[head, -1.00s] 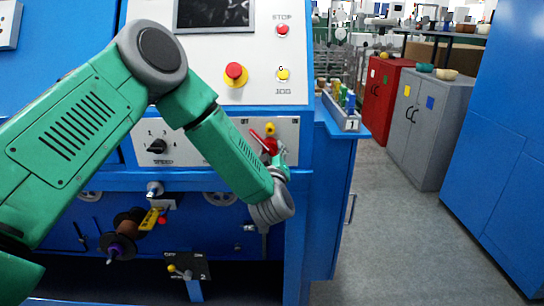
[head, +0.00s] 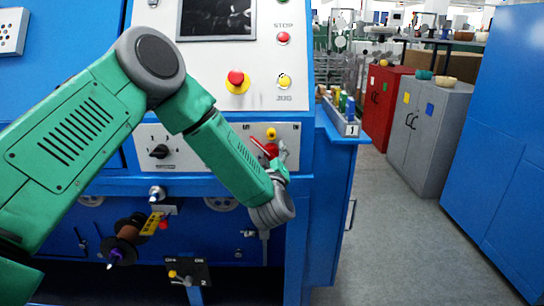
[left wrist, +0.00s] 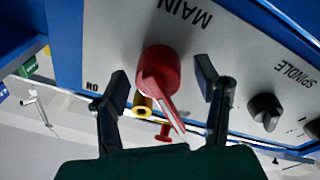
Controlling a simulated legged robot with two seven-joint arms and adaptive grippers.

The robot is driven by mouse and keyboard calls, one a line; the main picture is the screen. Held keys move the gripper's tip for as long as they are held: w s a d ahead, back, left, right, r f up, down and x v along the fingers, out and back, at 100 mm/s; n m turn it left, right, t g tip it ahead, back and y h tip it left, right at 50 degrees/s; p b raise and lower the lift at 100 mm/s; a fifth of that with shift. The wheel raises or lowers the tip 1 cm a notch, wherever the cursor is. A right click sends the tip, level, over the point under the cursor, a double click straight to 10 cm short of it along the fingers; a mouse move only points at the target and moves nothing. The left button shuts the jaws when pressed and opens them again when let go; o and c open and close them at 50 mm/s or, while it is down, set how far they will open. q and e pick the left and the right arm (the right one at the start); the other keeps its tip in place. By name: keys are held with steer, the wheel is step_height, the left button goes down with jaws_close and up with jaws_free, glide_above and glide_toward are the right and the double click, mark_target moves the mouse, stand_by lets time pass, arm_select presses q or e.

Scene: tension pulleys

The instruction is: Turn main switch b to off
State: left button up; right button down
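Main switch b is a red rotary switch (head: 259,144) on the light panel of the blue machine, partly hidden by my left gripper in the head view. In the left wrist view the red switch (left wrist: 160,72) shows large, its lever pointing toward the bottom of the picture, slightly right. "MAIN" and "ON" lettering show near it. My left gripper (head: 279,158) is at the switch. In the left wrist view its two fingers are spread, one on each side of the red switch, with visible gaps to it. My right gripper is not in view.
A black spindle knob (left wrist: 265,110) sits beside the switch on the same panel. A red button on a yellow base (head: 238,82) is above. Grey cabinet (head: 425,120) stands right; the floor is clear.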

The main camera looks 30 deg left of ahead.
arm_select(q)
steer(key=shift+w+f, duration=0.1)
steer(key=shift+f, duration=0.05)
steer(key=shift+d+f, duration=0.1)
steer(key=shift+d, duration=0.05)
steer(key=r+v, duration=0.1)
steer(key=v, duration=1)
steer(key=shift+s+f, duration=0.4)
steer(key=shift+s, duration=0.05)
steer(key=shift+d, duration=0.1)
steer(key=s+d+f+m+g+h, duration=0.3)
steer(key=s+f+m+h, duration=0.25)
steer(key=f, duration=0.55)
steer(key=s+d+f+m+g+h, duration=0.35)
steer(key=s+f, duration=0.25)
steer(key=f, duration=0.5)
steer(key=s+a+f+m+g, duration=0.1)
steer(key=s+f+g, duration=0.2)
steer(key=s, duration=0.4)
steer(key=s+a+f+m+g, duration=0.1)
steer(key=s+f+m+g, duration=0.1)
steer(key=s, duration=0.6)
steer(key=s+a+f+m+g+h, duration=0.1)
steer(key=s+f+m+g, duration=0.1)
steer(key=s+f+g, duration=0.2)
steer(key=s, duration=0.3)
steer(key=shift+s+a+f, duration=0.15)
steer(key=shift+s+a, duration=0.1)
steer(key=shift+a, duration=0.05)
